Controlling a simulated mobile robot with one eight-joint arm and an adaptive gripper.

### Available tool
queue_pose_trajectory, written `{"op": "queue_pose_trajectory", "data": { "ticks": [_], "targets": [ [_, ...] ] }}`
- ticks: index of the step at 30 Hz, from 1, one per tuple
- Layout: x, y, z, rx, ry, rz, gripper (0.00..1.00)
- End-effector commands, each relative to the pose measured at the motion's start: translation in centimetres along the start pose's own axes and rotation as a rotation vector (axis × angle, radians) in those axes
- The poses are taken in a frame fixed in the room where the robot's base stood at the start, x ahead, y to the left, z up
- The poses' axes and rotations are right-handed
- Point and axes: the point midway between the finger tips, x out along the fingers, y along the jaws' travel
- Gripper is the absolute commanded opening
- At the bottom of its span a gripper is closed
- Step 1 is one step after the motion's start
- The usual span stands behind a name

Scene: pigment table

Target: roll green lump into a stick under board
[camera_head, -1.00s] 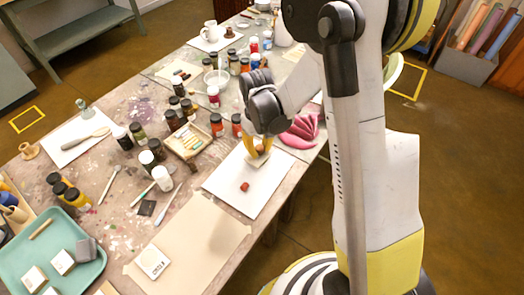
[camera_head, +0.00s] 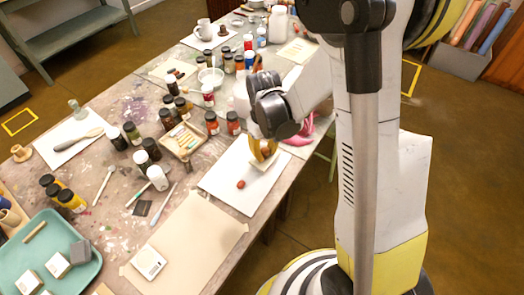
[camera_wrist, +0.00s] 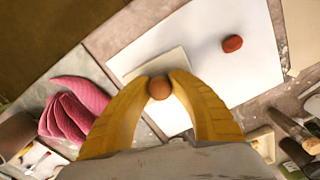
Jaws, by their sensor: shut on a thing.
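My gripper (camera_head: 262,150) is shut on the round brown knob (camera_wrist: 159,87) of a small pale board (camera_wrist: 163,66). The board also shows under my fingers in the head view (camera_head: 264,164), over the right part of a white sheet (camera_head: 222,187). Its height above the sheet is hard to tell. A small reddish-brown lump (camera_head: 240,184) lies on the sheet, apart from the board, to its lower left. It also shows in the wrist view (camera_wrist: 232,44), right of the board. I see no green lump.
Pink folded cloth (camera_wrist: 75,110) lies beside the sheet, near my gripper. A bare tan paper (camera_head: 190,240) with a small white block (camera_head: 148,263) lies in front. A teal tray (camera_head: 50,245) is at lower left.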

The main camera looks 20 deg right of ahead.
Motion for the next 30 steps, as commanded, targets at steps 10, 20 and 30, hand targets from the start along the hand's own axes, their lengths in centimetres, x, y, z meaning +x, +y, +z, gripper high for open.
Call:
{"op": "queue_pose_trajectory", "data": {
  "ticks": [10,20,30],
  "targets": [
    [0.1,0.4,1.2,0.000,0.000,0.000,0.03],
    [0.1,0.3,1.1,-0.002,0.000,0.000,0.03],
    [0.1,0.0,0.0,0.000,0.000,0.000,0.03]
  ]
}}
